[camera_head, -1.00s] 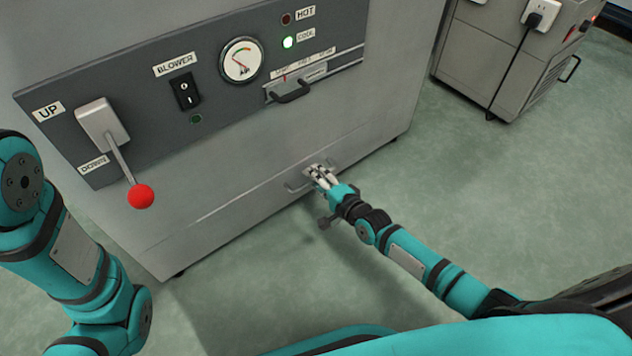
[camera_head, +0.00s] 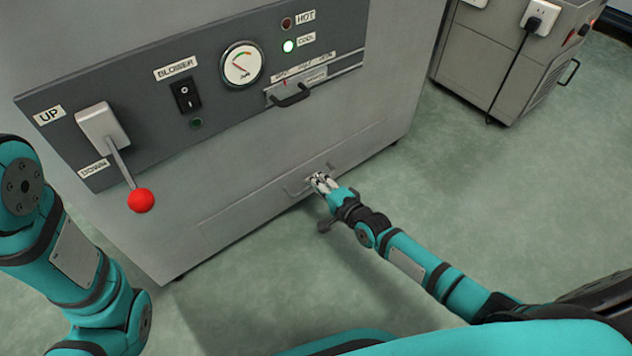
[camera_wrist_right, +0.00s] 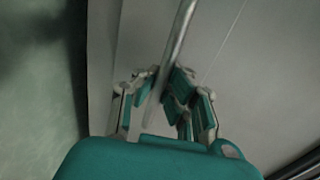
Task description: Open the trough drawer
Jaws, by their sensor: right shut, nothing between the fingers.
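The trough drawer (camera_head: 250,212) is a long, low grey panel near the bottom of the cabinet front, and it looks flush with it. Its thin metal bar handle (camera_head: 292,192) is partly hidden behind my right gripper (camera_head: 319,181). My right gripper is shut at the handle. In the right wrist view the handle bar (camera_wrist_right: 180,35) runs down to the fingers (camera_wrist_right: 160,98); I cannot tell whether they touch it. My left arm shows at the left of the head view, but its gripper is out of frame.
The cabinet panel carries a red-knobbed lever (camera_head: 141,200), a blower switch (camera_head: 185,95), a gauge (camera_head: 241,64) and a small black handle (camera_head: 290,97) above the drawer. A second grey unit (camera_head: 500,60) stands at the back right. Green floor (camera_head: 500,200) is open at right.

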